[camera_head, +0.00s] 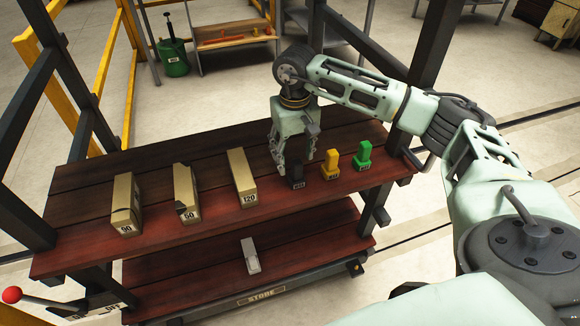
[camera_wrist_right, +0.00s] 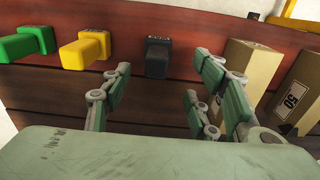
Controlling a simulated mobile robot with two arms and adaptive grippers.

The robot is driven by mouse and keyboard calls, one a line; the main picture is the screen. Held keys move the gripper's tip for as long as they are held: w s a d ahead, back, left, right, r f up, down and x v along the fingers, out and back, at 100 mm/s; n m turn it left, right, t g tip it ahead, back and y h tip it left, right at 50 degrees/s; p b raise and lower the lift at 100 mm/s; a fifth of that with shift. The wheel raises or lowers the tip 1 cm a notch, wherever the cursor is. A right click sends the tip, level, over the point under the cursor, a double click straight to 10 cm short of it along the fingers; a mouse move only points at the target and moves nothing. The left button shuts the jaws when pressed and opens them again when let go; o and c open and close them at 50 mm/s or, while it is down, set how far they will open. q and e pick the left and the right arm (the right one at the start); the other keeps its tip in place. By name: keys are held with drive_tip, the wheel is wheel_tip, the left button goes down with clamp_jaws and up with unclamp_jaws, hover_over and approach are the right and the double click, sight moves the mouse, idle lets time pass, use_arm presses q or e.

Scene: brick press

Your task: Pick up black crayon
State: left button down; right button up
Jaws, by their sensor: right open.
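The black crayon (camera_head: 294,175) is a short dark block piece on the red-brown wooden shelf, first in a row with a yellow crayon (camera_head: 331,164) and a green crayon (camera_head: 364,154) to its right. My right gripper (camera_head: 293,160) hangs over the shelf, its fingers just behind and above the black crayon. In the right wrist view the black crayon (camera_wrist_right: 157,57) lies ahead, between the lines of the spread fingers (camera_wrist_right: 165,90), not held. The right gripper is open and empty. My left gripper is not in view.
Tan blocks marked 90 (camera_head: 126,205), 50 (camera_head: 186,193) and 120 (camera_head: 242,177) stand left of the black crayon. A grey piece (camera_head: 250,256) lies on the lower shelf. Dark posts rise at the shelf's ends. Bare shelf lies between the blocks.

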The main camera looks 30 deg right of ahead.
sight(296, 174)
drive_tip(key=f+p, duration=0.1)
drive_tip(key=f, duration=0.1)
drive_tip(key=s+f+p, duration=0.1)
drive_tip(key=shift+f, duration=0.35)
wheel_tip(296, 174, down, 3)
drive_tip(key=shift+d+r+p, duration=0.15)
drive_tip(key=shift+p, duration=0.35)
drive_tip(key=shift+f, duration=0.5)
drive_tip(key=shift+w, duration=0.1)
drive_tip(key=c, duration=1.2)
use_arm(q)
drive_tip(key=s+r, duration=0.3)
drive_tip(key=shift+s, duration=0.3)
use_arm(e)
drive_tip(key=shift+c, duration=0.2)
drive_tip(key=shift+r, duration=0.15)
